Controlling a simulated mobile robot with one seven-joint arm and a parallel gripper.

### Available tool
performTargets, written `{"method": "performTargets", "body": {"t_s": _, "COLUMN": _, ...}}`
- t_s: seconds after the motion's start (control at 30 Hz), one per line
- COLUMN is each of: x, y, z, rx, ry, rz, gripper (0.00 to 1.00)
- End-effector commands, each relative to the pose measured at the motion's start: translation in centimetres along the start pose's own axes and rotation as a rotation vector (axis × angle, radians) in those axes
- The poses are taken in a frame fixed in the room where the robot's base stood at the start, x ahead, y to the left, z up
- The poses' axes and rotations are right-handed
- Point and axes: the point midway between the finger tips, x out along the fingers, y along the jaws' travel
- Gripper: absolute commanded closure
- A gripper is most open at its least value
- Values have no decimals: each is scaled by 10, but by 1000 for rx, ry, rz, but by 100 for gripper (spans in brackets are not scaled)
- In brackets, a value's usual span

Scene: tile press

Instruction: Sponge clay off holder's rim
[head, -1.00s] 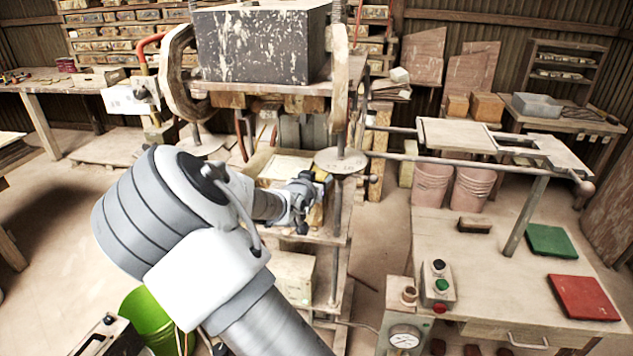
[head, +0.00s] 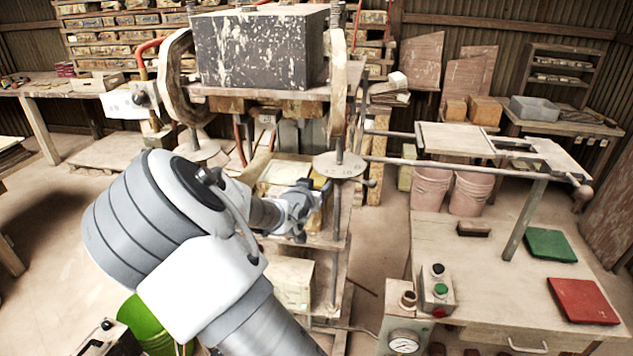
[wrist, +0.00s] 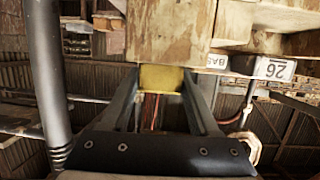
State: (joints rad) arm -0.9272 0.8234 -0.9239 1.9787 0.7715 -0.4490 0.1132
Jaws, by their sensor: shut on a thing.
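My gripper (head: 306,202) reaches into the press below its upper plate. In the wrist view (wrist: 160,88) its two fingers are shut on a yellow sponge (wrist: 161,78). The sponge lies just beside the edge of a wooden block (wrist: 168,32); I cannot tell whether they touch. In the head view a pale flat surface with a wooden surround (head: 284,174) lies behind the gripper, partly hidden by my arm. I cannot tell for sure which part is the holder, nor make out clay on its rim.
A black, paint-flecked block (head: 258,50) sits on the press. A steel post with a round plate (head: 340,165) stands close right of the gripper. A sliding frame (head: 455,139) on rails extends right. The bench (head: 470,265) carries a green tile (head: 550,244), red tile (head: 582,300) and button box (head: 436,288).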

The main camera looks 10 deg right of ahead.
Motion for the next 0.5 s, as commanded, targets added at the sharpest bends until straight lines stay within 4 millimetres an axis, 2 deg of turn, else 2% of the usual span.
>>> {"method": "performTargets", "body": {"t_s": 0.27, "x": 1, "y": 0, "z": 4, "rx": -2, "ry": -8, "rz": 1, "gripper": 87}}
{"method": "performTargets", "body": {"t_s": 0.5, "x": 16, "y": -1, "z": -1, "rx": -1, "ry": -8, "rz": 2, "gripper": 87}}
